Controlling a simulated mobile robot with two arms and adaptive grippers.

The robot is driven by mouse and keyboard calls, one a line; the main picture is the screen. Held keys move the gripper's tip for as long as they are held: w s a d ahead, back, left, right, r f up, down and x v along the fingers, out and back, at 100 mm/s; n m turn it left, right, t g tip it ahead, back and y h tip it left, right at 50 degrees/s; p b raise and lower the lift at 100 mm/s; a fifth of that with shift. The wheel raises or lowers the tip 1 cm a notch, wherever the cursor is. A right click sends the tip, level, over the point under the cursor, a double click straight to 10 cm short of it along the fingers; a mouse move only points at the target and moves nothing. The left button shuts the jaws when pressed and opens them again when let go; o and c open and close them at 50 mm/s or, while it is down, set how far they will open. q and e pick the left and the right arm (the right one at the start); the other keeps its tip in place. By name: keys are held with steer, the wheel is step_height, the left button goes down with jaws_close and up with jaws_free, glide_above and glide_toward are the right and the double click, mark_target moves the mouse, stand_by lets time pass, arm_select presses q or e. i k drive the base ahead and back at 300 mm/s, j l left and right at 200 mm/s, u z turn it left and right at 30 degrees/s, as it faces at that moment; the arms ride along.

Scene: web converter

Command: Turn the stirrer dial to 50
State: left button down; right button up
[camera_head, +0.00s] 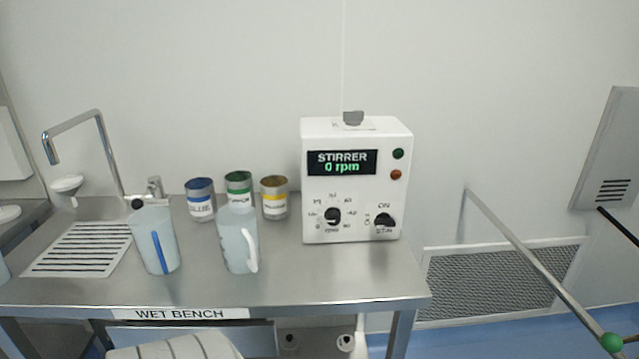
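The stirrer control box (357,190) is white and stands upright at the right end of the wet bench. Its display (342,162) reads "STIRRER 0 rpm". The stirrer dial (333,215) is a black knob at the lower left of its front, with a ring of small numbers around it and "rpm" below. The numbers and the pointer are too small to read surely. A second black knob (384,220) sits to its right, with "ON" above it. Neither of my grippers is in view, and nothing touches the dial.
Two jugs, one with a blue stripe (153,240) and one with a white handle (238,240), stand on the steel bench (290,275). Blue, green and yellow cans (274,197) stand behind. A tap (98,140) is at left. Bench space before the box is clear.

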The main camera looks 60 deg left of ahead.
mark_target(333, 216)
steer(key=u, duration=1.6)
steer(key=k+l+z, duration=0.2)
steer(key=l+z, duration=0.15)
steer(key=i+l, duration=0.05)
steer(key=l, duration=0.05)
